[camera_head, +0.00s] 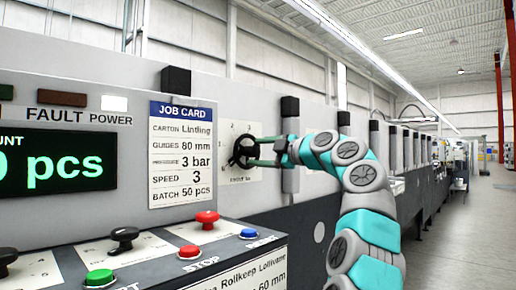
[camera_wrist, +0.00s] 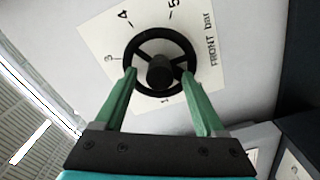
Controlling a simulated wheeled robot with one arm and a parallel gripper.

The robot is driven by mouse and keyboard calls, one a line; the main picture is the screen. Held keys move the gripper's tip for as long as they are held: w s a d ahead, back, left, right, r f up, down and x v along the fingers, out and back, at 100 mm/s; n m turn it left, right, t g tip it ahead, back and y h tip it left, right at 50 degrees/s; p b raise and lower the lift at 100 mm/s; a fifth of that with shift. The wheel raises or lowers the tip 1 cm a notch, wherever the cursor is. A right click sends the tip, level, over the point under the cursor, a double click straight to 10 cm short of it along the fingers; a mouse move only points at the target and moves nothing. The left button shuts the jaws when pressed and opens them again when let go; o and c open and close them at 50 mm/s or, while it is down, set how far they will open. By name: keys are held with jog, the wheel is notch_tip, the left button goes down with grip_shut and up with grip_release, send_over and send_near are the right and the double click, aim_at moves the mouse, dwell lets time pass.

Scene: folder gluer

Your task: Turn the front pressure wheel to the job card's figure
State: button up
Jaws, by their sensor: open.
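The front pressure wheel (camera_wrist: 150,32) is a black spoked handwheel with a round hub, on a white plate (camera_wrist: 100,40) marked "FRONT bar". Figures 3, 4 and 5 and a small mark like 1 show around it; I cannot tell which figure it is set to. In the head view the wheel (camera_head: 239,148) sits right of the job card (camera_head: 182,110), which reads pressure 3 bar. My gripper (camera_wrist: 159,73) is open, its green fingers on either side of the hub and overlapping the rim. I cannot tell whether they touch it. My gripper (camera_head: 262,151) also shows from the side.
A control panel (camera_head: 130,255) with red, green and blue buttons and black knobs stands at the lower left. A counter display (camera_head: 65,160) ends in "0 pcs". The machine wall runs back with several dark posts. The floor (camera_head: 470,230) at right is clear.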

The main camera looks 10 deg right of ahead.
jog(key=shift+w+a, duration=0.2)
jog(key=shift+w, duration=0.05)
jog(key=shift+c, duration=0.3)
jog(key=shift+f, duration=0.1)
grip_shut()
